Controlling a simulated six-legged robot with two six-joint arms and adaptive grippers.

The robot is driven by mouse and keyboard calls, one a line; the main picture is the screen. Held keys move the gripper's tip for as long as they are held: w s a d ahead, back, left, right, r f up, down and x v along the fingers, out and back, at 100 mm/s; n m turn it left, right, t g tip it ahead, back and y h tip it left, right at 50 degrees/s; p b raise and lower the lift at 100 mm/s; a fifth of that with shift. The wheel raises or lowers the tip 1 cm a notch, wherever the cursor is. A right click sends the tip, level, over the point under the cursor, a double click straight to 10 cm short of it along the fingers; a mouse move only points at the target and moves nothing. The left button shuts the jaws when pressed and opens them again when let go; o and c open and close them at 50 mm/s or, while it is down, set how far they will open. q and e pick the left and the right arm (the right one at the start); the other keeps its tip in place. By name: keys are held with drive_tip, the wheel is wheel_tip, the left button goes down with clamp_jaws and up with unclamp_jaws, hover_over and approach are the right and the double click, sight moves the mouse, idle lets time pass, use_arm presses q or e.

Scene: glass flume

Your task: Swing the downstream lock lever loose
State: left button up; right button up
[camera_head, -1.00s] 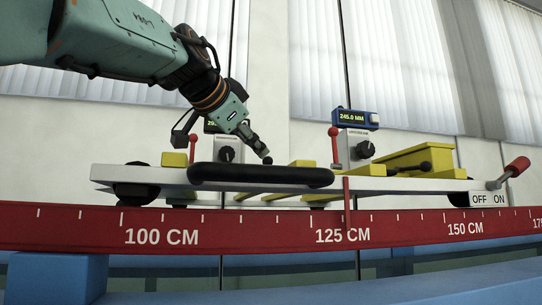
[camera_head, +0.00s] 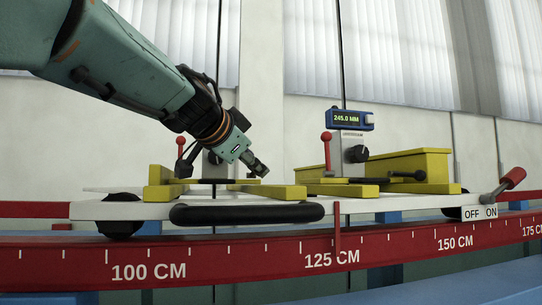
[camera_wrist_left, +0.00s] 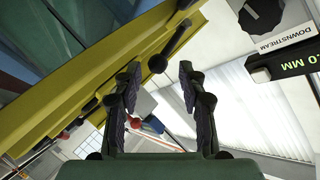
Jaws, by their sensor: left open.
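The downstream gauge (camera_head: 350,120) reads 245.0 MM above a panel with a black knob (camera_head: 357,154). A red-ball lever (camera_head: 327,155) stands upright left of that panel. A black ball-ended lever (camera_head: 408,175) lies low to its right by the yellow block; I cannot tell which is the lock lever. In the left wrist view a black ball-ended lever (camera_wrist_left: 171,46) lies beyond the fingertips along a yellow bar, with the DOWNSTREAM label (camera_wrist_left: 286,36) at upper right. My left gripper (camera_head: 258,170) is open and empty, left of the downstream panel. My right gripper is not in view.
A white carriage plate (camera_head: 355,207) with a black handle (camera_head: 246,213) rides above the red scale rail (camera_head: 205,262). A red-tipped OFF/ON lever (camera_head: 506,182) is at its right end. My arm partly hides the left-hand panel.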

use_arm(q)
drive_tip(key=x, duration=0.3)
drive_tip(key=shift+w+a+f, duration=0.15)
drive_tip(key=shift+w+a, duration=0.15)
drive_tip(key=shift+w+d+f, duration=0.1)
drive_tip(key=shift+w+d, duration=0.15)
drive_tip(key=shift+w, duration=0.1)
drive_tip(key=shift+s+d, duration=0.1)
drive_tip(key=shift+s, duration=0.35)
drive_tip(key=shift+c, duration=0.8)
drive_tip(key=c, duration=0.3)
clamp_jaws()
